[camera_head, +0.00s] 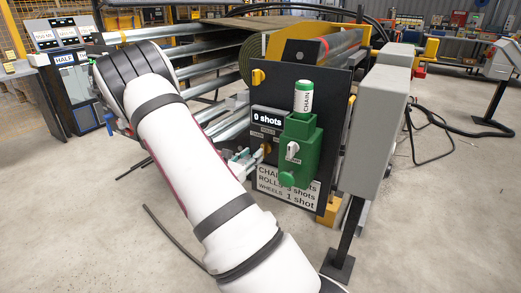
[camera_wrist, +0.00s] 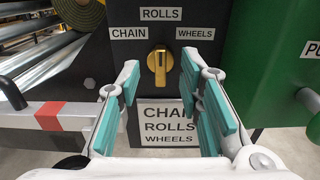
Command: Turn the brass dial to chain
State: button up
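The brass dial (camera_wrist: 160,66) is on a dark panel, ahead of my gripper in the wrist view. Its bar handle stands upright, in line with the ROLLS label (camera_wrist: 170,14) above it. The CHAIN label (camera_wrist: 129,33) is to its upper left and the WHEELS label (camera_wrist: 195,33) to its upper right. My gripper (camera_wrist: 159,78) is open, with teal pads on either side of the dial in the picture. I see no contact with it. In the head view the dial (camera_head: 267,148) shows small beside my arm, and my gripper is largely hidden there.
A white CHAIN/ROLLS/WHEELS notice (camera_wrist: 168,124) is below the dial. A counter (camera_head: 267,118) reads 0 shots. A grey box (camera_head: 382,130) stands farther right.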

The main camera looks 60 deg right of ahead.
aim_at(262, 146)
jog(key=d, duration=0.4)
jog(key=d+b, duration=0.1)
jog(key=d, duration=0.2)
jog(key=shift+w, duration=0.25)
jog(key=shift+c, duration=0.5)
grip_shut()
